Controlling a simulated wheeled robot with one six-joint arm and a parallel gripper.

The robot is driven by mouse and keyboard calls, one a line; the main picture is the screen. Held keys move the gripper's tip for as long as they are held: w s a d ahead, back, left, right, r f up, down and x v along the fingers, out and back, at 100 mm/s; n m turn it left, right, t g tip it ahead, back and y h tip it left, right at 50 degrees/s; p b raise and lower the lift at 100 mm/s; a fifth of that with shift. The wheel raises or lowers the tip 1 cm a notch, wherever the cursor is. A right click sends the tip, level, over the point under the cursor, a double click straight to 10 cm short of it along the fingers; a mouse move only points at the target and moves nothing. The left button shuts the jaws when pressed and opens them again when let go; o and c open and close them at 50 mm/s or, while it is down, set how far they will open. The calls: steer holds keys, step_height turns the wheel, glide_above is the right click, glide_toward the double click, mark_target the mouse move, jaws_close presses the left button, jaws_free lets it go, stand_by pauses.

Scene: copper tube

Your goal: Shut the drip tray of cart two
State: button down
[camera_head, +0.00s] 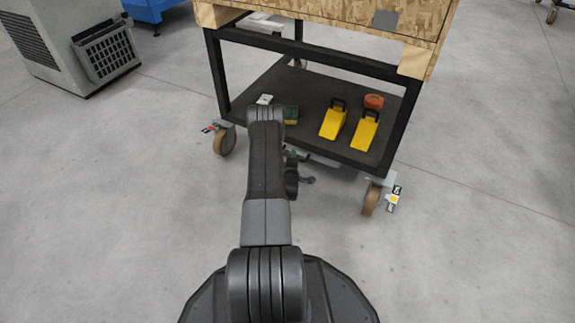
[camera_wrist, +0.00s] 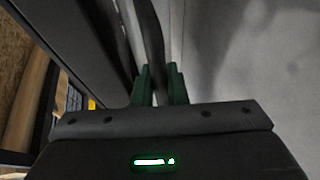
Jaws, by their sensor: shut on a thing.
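The cart (camera_head: 262,84) stands ahead of me, with a black frame and a dark lower shelf. A thin grey edge (camera_head: 322,160) shows just under the front of this shelf; it may be part of the drip tray, but most of it is hidden. In the wrist view, my gripper (camera_wrist: 159,86) has green fingers closed on a dark upright bar (camera_wrist: 151,40). I cannot tell whether this bar belongs to the tray. In the head view my own arm hides most of the gripper, low at the cart's front.
Casters (camera_head: 371,200) stand at the front corners. A wooden crate (camera_head: 330,12) sits on top. A grey machine (camera_head: 60,45) stands far left. The floor in front is clear.

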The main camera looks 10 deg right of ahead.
steer(key=shift+w+d+r, duration=0.1)
steer(key=shift+w+d, duration=0.05)
steer(key=shift+w, duration=0.2)
steer(key=c, duration=1.5)
jaws_free()
steer(key=shift+d, duration=0.1)
steer(key=shift+o, duration=0.2)
steer(key=p+v, duration=0.5)
steer(key=v, duration=0.8)
steer(key=shift+s, duration=0.4)
